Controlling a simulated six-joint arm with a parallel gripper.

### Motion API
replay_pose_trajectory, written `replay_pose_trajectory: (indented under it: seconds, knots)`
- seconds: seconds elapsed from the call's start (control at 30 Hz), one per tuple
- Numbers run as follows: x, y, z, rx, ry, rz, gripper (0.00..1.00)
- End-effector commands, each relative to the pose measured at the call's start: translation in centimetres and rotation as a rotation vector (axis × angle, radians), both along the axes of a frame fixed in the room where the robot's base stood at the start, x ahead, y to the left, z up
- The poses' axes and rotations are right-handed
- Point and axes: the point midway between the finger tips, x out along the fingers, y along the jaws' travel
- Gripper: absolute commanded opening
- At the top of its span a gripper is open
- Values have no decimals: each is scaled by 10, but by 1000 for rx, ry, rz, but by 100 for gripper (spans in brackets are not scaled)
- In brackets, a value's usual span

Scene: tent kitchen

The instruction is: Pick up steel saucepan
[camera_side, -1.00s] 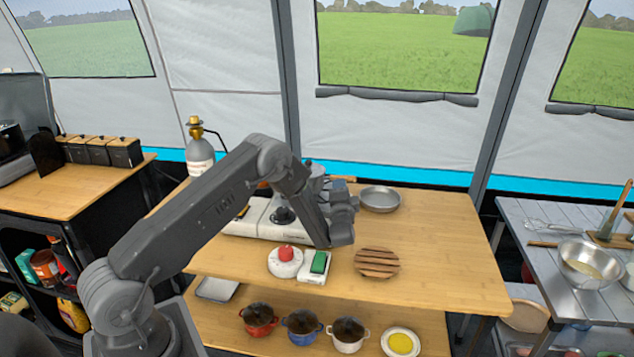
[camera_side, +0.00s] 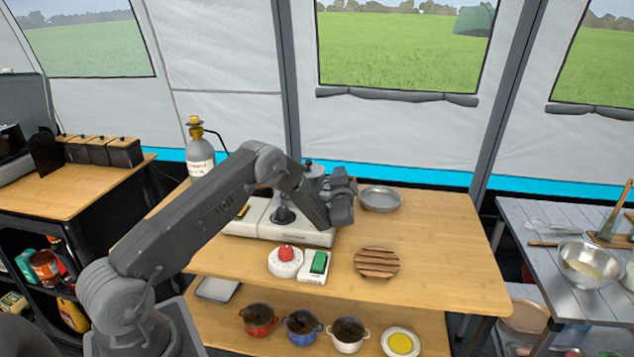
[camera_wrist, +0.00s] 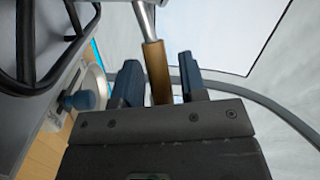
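The steel saucepan is mostly hidden behind my arm in the side view; a steel-coloured part (camera_side: 315,172) shows at the white stove. In the wrist view, a brown handle (camera_wrist: 157,72) on a steel rod comes down from the top edge, probably the saucepan's. My gripper (camera_wrist: 161,82) is open, with its two blue-grey fingers on either side of the handle. A gap shows on the right of the handle; I cannot tell whether the left finger touches it. In the side view, my gripper (camera_side: 343,192) is at the stove's right end.
The white stove (camera_side: 300,236) stands on the wooden table (camera_side: 440,250). A grey shallow pan (camera_side: 380,199) lies right of my gripper. A slatted wooden trivet (camera_side: 377,263), a red-knobbed item (camera_side: 285,261) and a green-topped item (camera_side: 318,264) are nearer. The table's right side is clear.

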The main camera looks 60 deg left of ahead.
Motion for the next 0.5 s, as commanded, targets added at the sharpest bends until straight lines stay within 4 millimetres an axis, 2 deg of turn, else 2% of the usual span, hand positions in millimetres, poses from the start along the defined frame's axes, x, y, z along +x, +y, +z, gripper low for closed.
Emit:
replay_pose_trajectory:
  seconds: [0.03,0.37,0.5]
  knots:
    - [0,0,0,0,0,0,34]
    - [0,0,0,0,0,0,2]
    - [0,0,0,0,-1,0,0]
